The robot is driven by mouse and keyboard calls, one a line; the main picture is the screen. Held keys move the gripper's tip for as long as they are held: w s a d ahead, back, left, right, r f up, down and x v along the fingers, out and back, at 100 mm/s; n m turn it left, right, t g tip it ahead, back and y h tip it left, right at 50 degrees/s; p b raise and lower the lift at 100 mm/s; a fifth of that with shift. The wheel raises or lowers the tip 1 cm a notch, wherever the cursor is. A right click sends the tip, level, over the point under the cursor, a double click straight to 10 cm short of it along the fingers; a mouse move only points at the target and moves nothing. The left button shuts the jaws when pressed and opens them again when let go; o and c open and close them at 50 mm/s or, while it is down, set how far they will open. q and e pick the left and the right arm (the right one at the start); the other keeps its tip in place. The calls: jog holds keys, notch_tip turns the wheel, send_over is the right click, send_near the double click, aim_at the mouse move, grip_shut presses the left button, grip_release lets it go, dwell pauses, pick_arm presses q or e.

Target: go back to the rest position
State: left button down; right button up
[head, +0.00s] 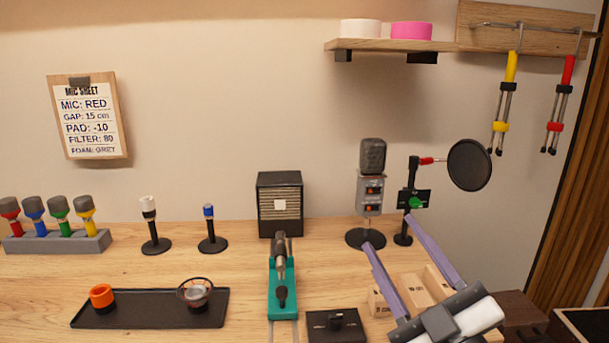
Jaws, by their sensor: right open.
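My right gripper (390,233) reaches in from the bottom right, with its two long purple fingers apart and nothing between them. Its fingertips show in front of the base of the grey microphone (372,158) and the pop filter stand (403,239). Whether they touch either one cannot be told from this view. The gripper body partly hides several wooden blocks (438,284) on the table. My left gripper is not in view.
The wooden table (330,262) holds a black tray (150,318), a teal stand (283,293), a black box (335,325), a small speaker (280,204) and a grey rack of coloured microphones (58,244). A round pop filter (469,165) stands above the right side.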

jog(key=s+d+f+m+g+h, duration=0.3)
jog(key=f, duration=0.5)
jog(key=s+d+f+m+g+h, duration=0.2)
jog(key=d+f+m+g, duration=0.1)
jog(key=f, duration=0.4)
jog(key=s+d+f+m+g+h, duration=0.3)
jog(key=f, duration=0.5)
jog(key=s+f+m+g+y, duration=0.1)
jog(key=s+f+g, duration=0.4)
jog(key=s, duration=0.4)
jog(key=s+f+g, duration=0.4)
jog(key=s+f, duration=0.3)
jog(key=s, duration=0.3)
jog(key=w+a+f+t+y, duration=0.1)
jog(key=w+a+f+t, duration=0.1)
jog(key=f, duration=0.4)
jog(key=w+a+f+t+y, duration=0.1)
jog(key=w+a+f+t, duration=0.1)
jog(key=f, duration=0.4)
jog(key=shift+a+f+t, duration=0.4)
jog(key=shift+a+t, duration=0.1)
jog(key=shift+a, duration=0.2)
